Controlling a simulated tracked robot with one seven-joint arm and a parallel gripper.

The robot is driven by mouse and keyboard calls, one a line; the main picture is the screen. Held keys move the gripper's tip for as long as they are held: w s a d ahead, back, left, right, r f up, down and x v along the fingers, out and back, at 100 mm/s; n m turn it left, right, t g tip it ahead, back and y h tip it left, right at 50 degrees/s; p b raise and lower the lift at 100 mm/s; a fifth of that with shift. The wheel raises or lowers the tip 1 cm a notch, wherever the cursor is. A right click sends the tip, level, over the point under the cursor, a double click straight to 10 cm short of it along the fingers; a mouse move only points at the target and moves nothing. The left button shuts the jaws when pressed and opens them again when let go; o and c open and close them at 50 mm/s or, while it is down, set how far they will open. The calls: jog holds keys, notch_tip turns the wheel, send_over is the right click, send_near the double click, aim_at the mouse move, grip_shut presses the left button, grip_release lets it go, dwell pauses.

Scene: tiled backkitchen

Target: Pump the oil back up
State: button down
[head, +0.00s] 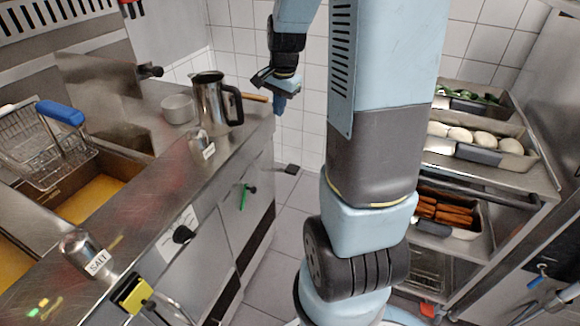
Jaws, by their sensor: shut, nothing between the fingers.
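Amber oil (92,199) shows in a fryer well at the left, below a wire basket with a blue handle (60,112). More oil (12,264) shows in a second well at the lower left edge. On the fryer front are a green handle (244,196), a black knob (183,234) and a yellow part (133,294). I cannot tell which works the pump. My gripper (279,104) is shut and empty, pointing down near the counter's far right end, well above and beyond the green handle.
A steel jug (211,100), a small metal pot (178,108) and shakers, one a salt shaker (84,252), stand on the counter. At the right, a steel rack (520,180) holds food trays. Tiled floor (276,225) lies between. My arm covers the middle.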

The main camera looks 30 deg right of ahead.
jog(key=w+d+f+m+g, duration=0.1)
jog(key=w+d+f+m, duration=0.15)
jog(key=f, duration=0.25)
jog(key=w+d+f+m, duration=0.1)
jog(key=d+f+m, duration=0.15)
jog(key=f, duration=0.25)
jog(key=m, duration=0.2)
send_near(294, 167)
jog(key=shift+w+d+r+g+y, duration=0.2)
jog(key=shift+w+d+g+y, duration=0.1)
jog(key=shift+w+g+y, duration=0.1)
jog(key=shift+f, duration=0.15)
jog(key=shift+a+f, duration=0.2)
jog(key=shift+f, duration=1.45)
jog(key=shift+a+f, duration=0.2)
jog(key=shift+f, duration=1.5)
